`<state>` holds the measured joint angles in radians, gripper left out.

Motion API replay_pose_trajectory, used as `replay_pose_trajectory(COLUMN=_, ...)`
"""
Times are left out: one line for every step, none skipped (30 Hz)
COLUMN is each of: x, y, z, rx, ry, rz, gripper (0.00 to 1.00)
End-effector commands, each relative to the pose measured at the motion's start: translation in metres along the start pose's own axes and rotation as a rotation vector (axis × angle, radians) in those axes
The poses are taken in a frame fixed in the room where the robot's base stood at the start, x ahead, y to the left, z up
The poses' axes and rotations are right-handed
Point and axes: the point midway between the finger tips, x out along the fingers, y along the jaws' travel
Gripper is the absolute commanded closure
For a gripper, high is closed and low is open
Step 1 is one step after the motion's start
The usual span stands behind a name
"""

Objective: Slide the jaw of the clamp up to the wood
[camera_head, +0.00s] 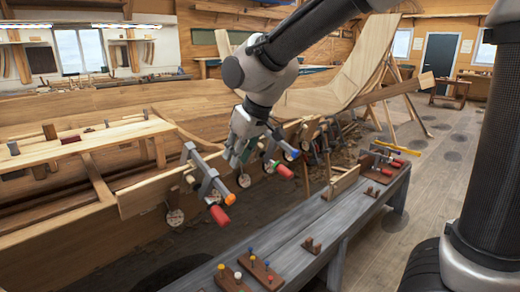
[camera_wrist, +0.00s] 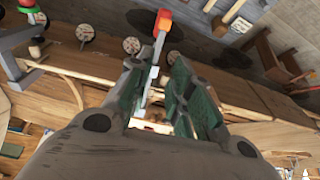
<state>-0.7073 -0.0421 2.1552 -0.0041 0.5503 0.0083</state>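A grey bar clamp (camera_head: 206,176) with a red handle and an orange tip hangs at the edge of a wooden plank (camera_head: 150,192) in the head view. In the wrist view this clamp (camera_wrist: 160,28) rises from between my fingers, its red and orange end at the top. My gripper (camera_head: 234,156) is just right of the clamp's upper part in the head view. In the wrist view my gripper (camera_wrist: 158,75) has its green-padded fingers spread on either side of the clamp's bar. I cannot tell whether either finger touches it. The fingers hide the jaw's gap to the wood.
Another clamp, with a red handle (camera_head: 284,171) and a green part, stands to the right, and a blue-tipped clamp (camera_head: 291,152) beyond it. A grey bench (camera_head: 300,232) with pegged blocks runs along the near side.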

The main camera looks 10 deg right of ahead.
Motion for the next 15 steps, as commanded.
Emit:
replay_pose_trajectory(x=-0.001, y=0.0, z=-0.005, rx=0.001, ry=0.017, rz=0.0, gripper=0.79)
replay_pose_trajectory(x=0.0, y=0.0, z=-0.007, rx=0.001, ry=0.026, rz=0.0, gripper=0.79)
replay_pose_trajectory(x=0.001, y=0.0, z=-0.008, rx=0.001, ry=0.033, rz=0.0, gripper=0.79)
replay_pose_trajectory(x=0.002, y=0.0, z=-0.009, rx=0.002, ry=0.036, rz=0.0, gripper=0.79)
replay_pose_trajectory(x=0.003, y=0.001, z=-0.009, rx=0.002, ry=0.038, rz=0.0, gripper=0.79)
replay_pose_trajectory(x=0.006, y=0.001, z=-0.01, rx=0.002, ry=0.038, rz=0.0, gripper=0.79)
replay_pose_trajectory(x=0.008, y=0.001, z=-0.009, rx=0.002, ry=0.038, rz=0.0, gripper=0.79)
replay_pose_trajectory(x=0.011, y=0.001, z=-0.009, rx=0.002, ry=0.037, rz=0.001, gripper=0.79)
replay_pose_trajectory(x=0.015, y=0.001, z=-0.009, rx=0.002, ry=0.036, rz=0.001, gripper=0.79)
replay_pose_trajectory(x=0.018, y=0.001, z=-0.009, rx=0.002, ry=0.036, rz=0.001, gripper=0.79)
replay_pose_trajectory(x=0.022, y=0.001, z=-0.009, rx=0.002, ry=0.036, rz=0.001, gripper=0.79)
replay_pose_trajectory(x=0.028, y=0.001, z=-0.009, rx=0.002, ry=0.035, rz=0.001, gripper=0.79)
replay_pose_trajectory(x=0.031, y=0.001, z=-0.01, rx=0.002, ry=0.035, rz=0.001, gripper=0.79)
replay_pose_trajectory(x=0.036, y=0.001, z=-0.01, rx=0.003, ry=0.035, rz=0.001, gripper=0.79)
replay_pose_trajectory(x=0.041, y=0.001, z=-0.01, rx=0.003, ry=0.035, rz=0.001, gripper=0.79)
